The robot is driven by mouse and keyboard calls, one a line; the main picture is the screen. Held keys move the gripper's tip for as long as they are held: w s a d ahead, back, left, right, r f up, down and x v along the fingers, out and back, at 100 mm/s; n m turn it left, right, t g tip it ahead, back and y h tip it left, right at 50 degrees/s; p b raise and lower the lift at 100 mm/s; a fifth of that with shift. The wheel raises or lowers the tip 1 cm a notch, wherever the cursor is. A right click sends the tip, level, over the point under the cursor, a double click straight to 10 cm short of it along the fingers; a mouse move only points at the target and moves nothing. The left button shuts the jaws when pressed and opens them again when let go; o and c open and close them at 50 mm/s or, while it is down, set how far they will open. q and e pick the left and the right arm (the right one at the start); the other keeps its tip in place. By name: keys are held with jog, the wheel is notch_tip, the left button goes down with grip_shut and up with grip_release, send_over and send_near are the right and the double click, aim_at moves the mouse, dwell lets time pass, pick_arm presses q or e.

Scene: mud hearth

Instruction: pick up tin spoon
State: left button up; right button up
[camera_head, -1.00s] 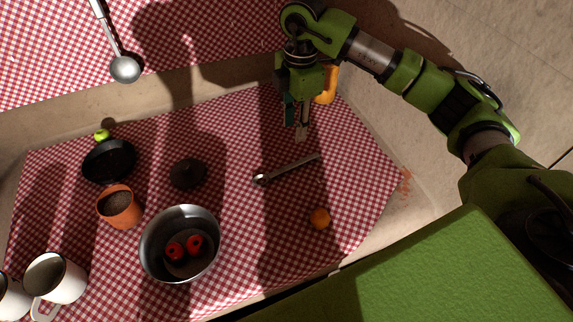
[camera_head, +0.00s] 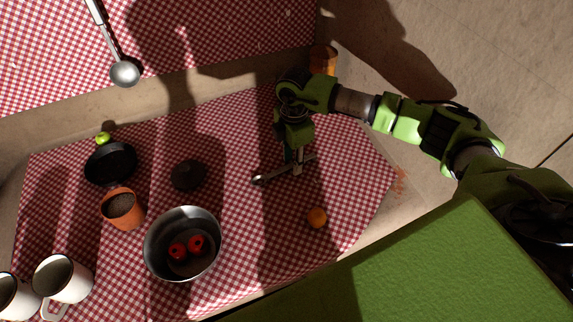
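The tin spoon (camera_head: 272,176) lies on the red checked cloth, its bowl to the left and its handle running up to the right. My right gripper (camera_head: 294,168) points down right at the spoon's handle, with its fingers over the middle of it. The gripper hides part of the handle. I cannot tell whether the fingers touch the spoon or how far apart they are. My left gripper is not in view.
An orange fruit (camera_head: 317,217) lies just below the spoon. A metal bowl (camera_head: 158,262) with red tomatoes, a black lid (camera_head: 188,176), a terracotta pot (camera_head: 123,210), a dark pan (camera_head: 110,163) and white mugs (camera_head: 62,280) stand left. A ladle (camera_head: 124,74) lies on the upper cloth.

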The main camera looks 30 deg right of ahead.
jog(key=shift+f, duration=0.4)
grip_shut()
jog(key=shift+r, duration=0.1)
